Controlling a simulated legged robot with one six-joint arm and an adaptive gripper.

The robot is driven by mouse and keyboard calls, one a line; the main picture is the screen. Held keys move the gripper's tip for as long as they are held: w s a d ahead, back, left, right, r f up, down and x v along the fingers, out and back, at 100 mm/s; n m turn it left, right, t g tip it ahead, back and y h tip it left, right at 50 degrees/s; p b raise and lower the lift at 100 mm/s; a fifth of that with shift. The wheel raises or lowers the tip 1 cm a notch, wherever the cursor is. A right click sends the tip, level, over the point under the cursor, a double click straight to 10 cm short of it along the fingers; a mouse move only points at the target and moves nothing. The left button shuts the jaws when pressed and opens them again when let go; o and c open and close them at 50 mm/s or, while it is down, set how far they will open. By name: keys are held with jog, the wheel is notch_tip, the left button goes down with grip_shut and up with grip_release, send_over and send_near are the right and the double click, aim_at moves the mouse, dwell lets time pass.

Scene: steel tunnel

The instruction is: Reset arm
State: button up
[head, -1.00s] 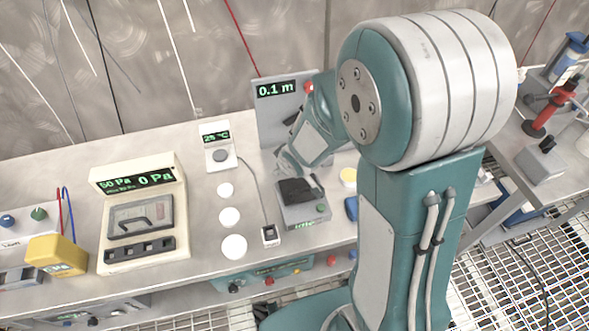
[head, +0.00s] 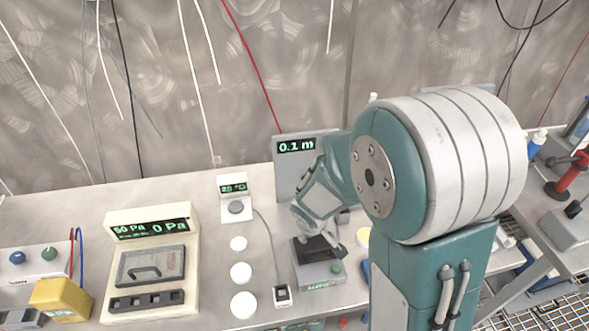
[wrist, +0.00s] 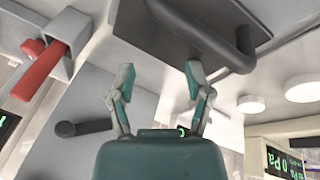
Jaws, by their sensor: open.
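A dark plate with a bar handle (wrist: 245,42) lies beyond the fingertips. The fingertips are hard to make out in the head view.
A cream pressure box (head: 150,300) reading 0 Pa stands left, with a yellow block (head: 60,298) beside it. A panel reading 0.1 m (head: 290,168) stands behind the wrist. White discs (head: 241,272) lie on the bench. A red handle (wrist: 40,72) shows in the wrist view.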

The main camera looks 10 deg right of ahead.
jog(key=shift+m, duration=0.8)
jog(key=r, duration=0.2)
jog(key=d+r, duration=0.1)
jog(key=r, duration=0.1)
jog(key=s+r, duration=0.1)
jog(key=r, duration=0.1)
jog(key=shift+d+r, duration=0.15)
jog(key=shift+d, duration=0.1)
jog(key=s+r+m+t+y, duration=0.1)
jog(key=s+r+m, duration=0.3)
jog(key=s+r, duration=1.1)
jog(key=shift+s+r+m+t, duration=0.2)
jog(key=shift+r+m+t, duration=0.25)
jog(key=shift+r, duration=0.45)
jog(key=shift+d, duration=0.1)
